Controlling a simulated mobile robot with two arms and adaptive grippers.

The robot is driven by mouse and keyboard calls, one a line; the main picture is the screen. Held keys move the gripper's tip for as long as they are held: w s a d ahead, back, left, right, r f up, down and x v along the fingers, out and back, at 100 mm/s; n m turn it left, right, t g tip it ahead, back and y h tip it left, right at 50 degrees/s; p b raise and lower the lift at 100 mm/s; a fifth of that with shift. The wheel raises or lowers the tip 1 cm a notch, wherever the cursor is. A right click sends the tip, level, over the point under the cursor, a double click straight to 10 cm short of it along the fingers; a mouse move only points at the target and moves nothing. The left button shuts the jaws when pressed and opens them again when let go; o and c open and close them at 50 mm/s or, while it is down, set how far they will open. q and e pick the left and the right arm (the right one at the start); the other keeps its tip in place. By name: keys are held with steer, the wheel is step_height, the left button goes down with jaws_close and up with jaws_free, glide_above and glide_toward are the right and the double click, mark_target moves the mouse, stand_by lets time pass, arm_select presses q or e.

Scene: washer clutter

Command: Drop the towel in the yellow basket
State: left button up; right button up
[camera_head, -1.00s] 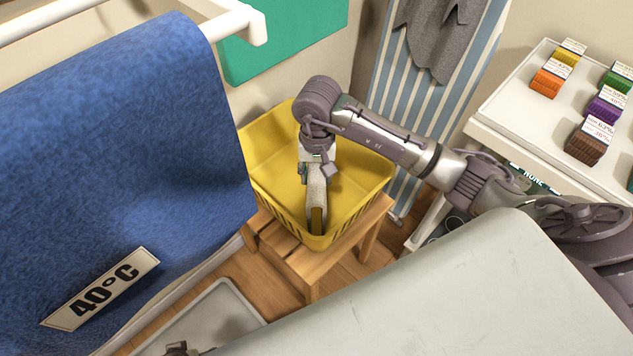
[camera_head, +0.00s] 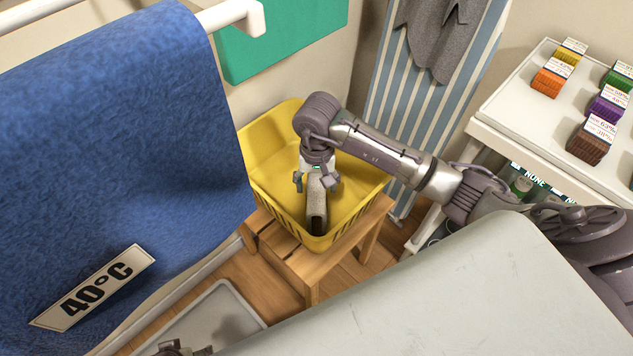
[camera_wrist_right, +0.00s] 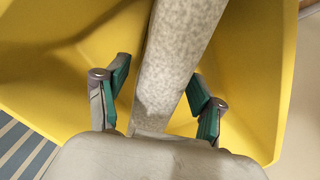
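A pale, speckled towel (camera_head: 316,205) stands in the yellow basket (camera_head: 265,143), its lower end down inside. In the right wrist view the towel (camera_wrist_right: 180,55) runs as a long strip between my fingers. My right gripper (camera_head: 315,182) is over the basket with its fingers spread. In the right wrist view, my right gripper's green-padded fingers (camera_wrist_right: 160,95) stand on both sides of the towel with gaps. A dark piece at the bottom edge of the head view seems to be my left gripper (camera_head: 175,349); its fingers are not clear.
A blue cloth (camera_head: 120,130) with a 40°C label hangs from a white rack (camera_head: 235,14) at left. The basket stands on a wooden stool (camera_head: 300,262). A striped board (camera_head: 412,105) with grey cloth is behind. A white shelf (camera_head: 515,95) with coloured blocks stands right.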

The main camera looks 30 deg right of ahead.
arm_select(q)
steer(key=shift+s+f, duration=0.1)
steer(key=shift+f, duration=0.05)
arm_select(e)
steer(key=shift+r, duration=0.15)
arm_select(q)
steer(key=f+p, duration=0.1)
steer(key=f, duration=0.1)
steer(key=s+f, duration=0.1)
steer(key=f, duration=0.2)
steer(key=shift+s+a+f+p, duration=0.1)
steer(key=shift+s+f+p, duration=0.1)
steer(key=shift+f+p, duration=0.15)
arm_select(e)
step_height(320, 180, up, 12)
